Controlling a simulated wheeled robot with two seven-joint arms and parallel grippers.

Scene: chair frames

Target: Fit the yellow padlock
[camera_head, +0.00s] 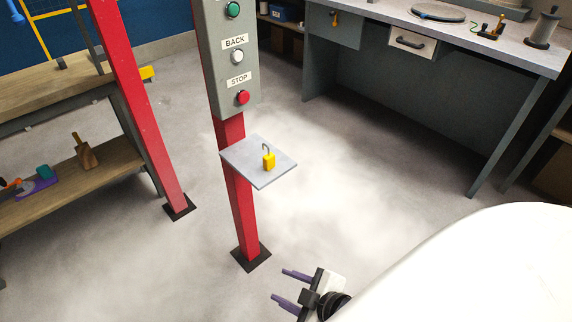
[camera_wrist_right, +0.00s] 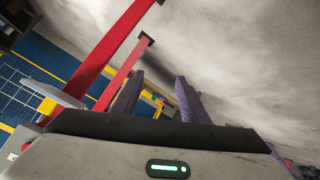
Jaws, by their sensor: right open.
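The yellow padlock (camera_head: 268,161) stands upright on a small grey shelf (camera_head: 244,151) fixed to a red post; its grey shackle points up. My right gripper (camera_head: 279,285) is at the bottom of the head view, nearer to me than the shelf and apart from it. Its two purple fingers are spread and hold nothing. In the right wrist view, the open fingers (camera_wrist_right: 160,80) have empty space between them. A light plate, apparently the shelf (camera_wrist_right: 52,92), shows at the left there, with a small yellow spot that I cannot identify surely. My left gripper is out of view.
A grey control box (camera_head: 225,75) with several buttons is on the red post above the shelf. Another red post (camera_head: 145,120) and a wooden workbench (camera_head: 55,82) stand left. A grey bench (camera_head: 455,40) with a drawer stands back right. Floor between is clear.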

